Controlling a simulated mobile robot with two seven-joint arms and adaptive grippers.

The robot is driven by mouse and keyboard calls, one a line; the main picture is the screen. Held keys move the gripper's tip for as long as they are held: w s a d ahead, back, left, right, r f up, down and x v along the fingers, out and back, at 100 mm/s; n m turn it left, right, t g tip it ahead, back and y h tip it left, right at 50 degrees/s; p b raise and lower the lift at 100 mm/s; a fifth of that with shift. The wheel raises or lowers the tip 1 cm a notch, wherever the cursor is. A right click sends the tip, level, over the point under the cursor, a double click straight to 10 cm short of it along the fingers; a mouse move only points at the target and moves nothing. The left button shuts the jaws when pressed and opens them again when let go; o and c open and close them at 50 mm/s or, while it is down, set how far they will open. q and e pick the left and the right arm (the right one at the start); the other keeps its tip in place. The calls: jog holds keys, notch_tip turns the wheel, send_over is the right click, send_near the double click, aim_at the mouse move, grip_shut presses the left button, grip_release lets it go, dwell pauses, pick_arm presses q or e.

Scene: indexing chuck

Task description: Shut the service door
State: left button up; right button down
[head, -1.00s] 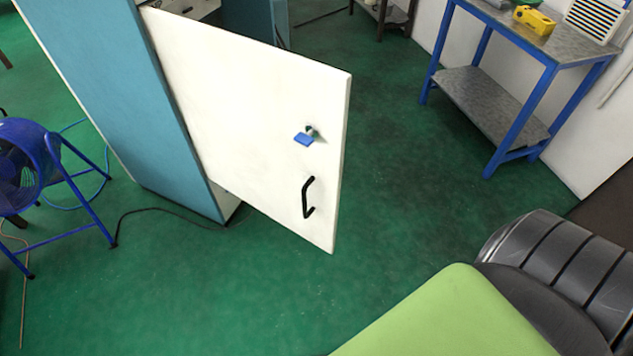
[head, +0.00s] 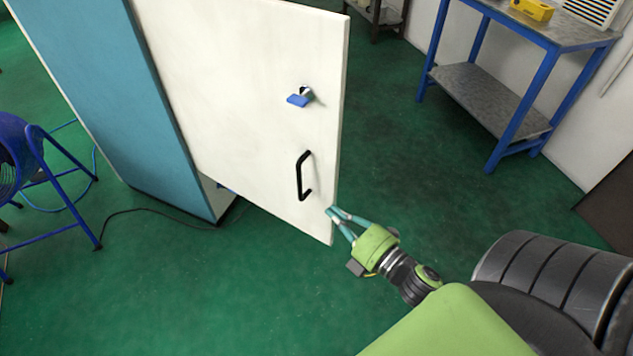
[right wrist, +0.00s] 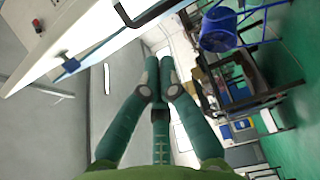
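The service door (head: 235,90) is a white panel standing open from the tall blue cabinet (head: 90,70). It carries a blue latch-like piece (head: 298,101) and, below it, a black bar handle (head: 304,176). My right gripper (head: 331,211) is beside the door's lower free edge, right of and below the handle. Its teal fingers (right wrist: 160,82) converge, their tips close together with nothing visible between them. I cannot tell whether they touch the door. The handle (right wrist: 143,12) and blue piece (right wrist: 70,65) also show in the right wrist view. My left gripper is out of view.
A blue-framed bench (head: 500,90) with a yellow object (head: 532,9) stands at right. A blue fan on a stand (head: 30,165) is at left, and a dark cable (head: 150,211) lies near the cabinet base. Green floor in front of the door is clear.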

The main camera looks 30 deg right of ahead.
aim_at(317, 178)
jog(key=w, duration=0.3)
jog(key=w+d+p, duration=0.1)
jog(key=w, duration=0.3)
jog(key=w+d, duration=0.1)
jog(key=w, duration=0.3)
jog(key=shift+d, duration=0.15)
jog(key=shift+d, duration=0.1)
